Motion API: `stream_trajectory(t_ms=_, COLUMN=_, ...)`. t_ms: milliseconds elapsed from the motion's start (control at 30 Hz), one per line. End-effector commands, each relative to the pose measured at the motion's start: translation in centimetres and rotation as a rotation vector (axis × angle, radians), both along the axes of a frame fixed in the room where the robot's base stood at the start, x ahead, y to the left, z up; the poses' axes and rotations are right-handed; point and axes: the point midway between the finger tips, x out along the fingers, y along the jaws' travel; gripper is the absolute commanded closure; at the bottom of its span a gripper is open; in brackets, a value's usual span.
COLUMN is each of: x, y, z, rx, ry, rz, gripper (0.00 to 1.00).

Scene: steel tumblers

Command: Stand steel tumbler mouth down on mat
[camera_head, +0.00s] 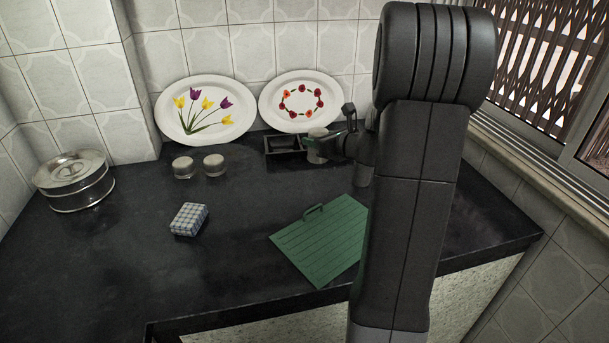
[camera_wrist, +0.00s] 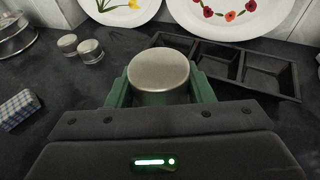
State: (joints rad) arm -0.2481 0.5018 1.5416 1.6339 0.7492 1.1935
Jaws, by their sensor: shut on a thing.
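The steel tumbler (camera_head: 316,148) is held in my gripper (camera_head: 326,140) near the back of the counter, by the black tray. In the wrist view the tumbler (camera_wrist: 158,68) sits between the green fingers of my gripper (camera_wrist: 160,92), which are shut on its sides. A smooth, closed round end of it faces the wrist camera; its other end is hidden. I cannot tell whether it touches anything below. The green mat (camera_head: 320,243) lies on the counter in front, its right side hidden behind my arm. Nothing stands on its visible part except a small raised green loop.
The black compartment tray (camera_head: 284,145) is beside the tumbler. Two small steel-topped pots (camera_head: 184,167) stand left of it. A checkered block (camera_head: 188,219) and a round lidded tin (camera_head: 75,181) are further left. Two decorated plates (camera_head: 206,110) lean on the wall. The middle counter is clear.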

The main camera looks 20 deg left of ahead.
Motion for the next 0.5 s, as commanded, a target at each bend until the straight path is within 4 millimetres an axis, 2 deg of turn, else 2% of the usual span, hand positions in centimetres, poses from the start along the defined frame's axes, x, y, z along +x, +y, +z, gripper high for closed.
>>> stream_trajectory(t_ms=300, x=0.0, y=0.0, z=-5.4, rx=-0.001, ry=0.004, rz=0.000, gripper=0.79)
stream_trajectory(t_ms=500, x=0.0, y=0.0, z=-7.4, rx=-0.001, ry=0.004, rz=-0.001, gripper=0.79)
